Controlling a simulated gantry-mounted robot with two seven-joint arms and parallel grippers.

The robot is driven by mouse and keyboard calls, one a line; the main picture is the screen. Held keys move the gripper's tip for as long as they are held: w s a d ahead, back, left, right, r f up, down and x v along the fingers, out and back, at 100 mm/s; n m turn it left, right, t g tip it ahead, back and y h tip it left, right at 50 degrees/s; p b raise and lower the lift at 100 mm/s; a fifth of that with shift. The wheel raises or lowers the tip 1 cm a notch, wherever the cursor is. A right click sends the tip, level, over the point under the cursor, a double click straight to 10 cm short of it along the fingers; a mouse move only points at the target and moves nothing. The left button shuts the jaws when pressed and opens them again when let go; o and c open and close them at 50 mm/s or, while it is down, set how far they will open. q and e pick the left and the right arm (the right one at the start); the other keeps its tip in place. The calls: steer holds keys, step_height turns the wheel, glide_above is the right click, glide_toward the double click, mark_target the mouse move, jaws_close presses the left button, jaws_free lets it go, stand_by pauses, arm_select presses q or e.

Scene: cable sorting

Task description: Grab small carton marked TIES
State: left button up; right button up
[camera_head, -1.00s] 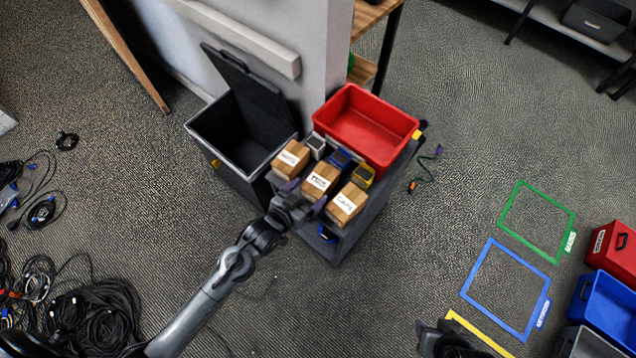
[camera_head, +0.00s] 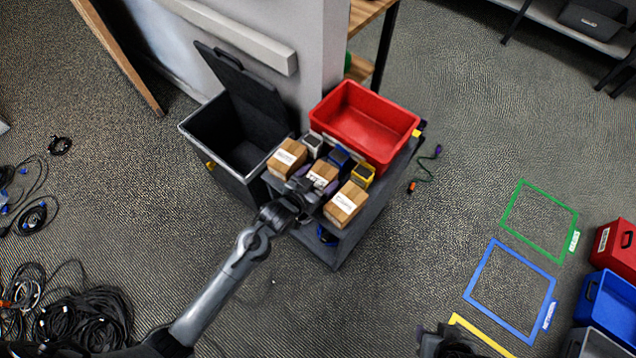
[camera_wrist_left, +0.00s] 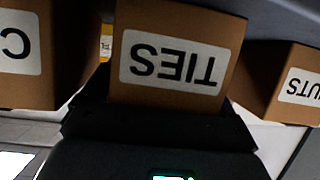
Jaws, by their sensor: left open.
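The small brown carton marked TIES (camera_head: 325,169) sits on the dark cart, between two like cartons. In the left wrist view its label reads upside down, and the carton (camera_wrist_left: 178,92) fills the upper middle, between my dark fingers. My left gripper (camera_head: 309,189) is open at the near side of this carton, with a finger toward each side. It covers the carton's lower part in the head view. I cannot tell whether the fingers touch it. A dark part of my right arm or gripper (camera_head: 447,342) shows at the bottom edge; its jaws are not clear.
The NUTS carton (camera_head: 286,158) and another carton (camera_head: 346,204) stand close on either side. Small grey, blue and yellow bins and a red tray (camera_head: 363,125) are behind. An open black bin (camera_head: 232,140) stands left of the cart (camera_head: 345,245).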

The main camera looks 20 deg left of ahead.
arm_select(q)
steer(key=shift+c, duration=0.4)
steer(key=c, duration=0.7)
steer(key=shift+r, duration=0.1)
steer(key=shift+c, duration=0.2)
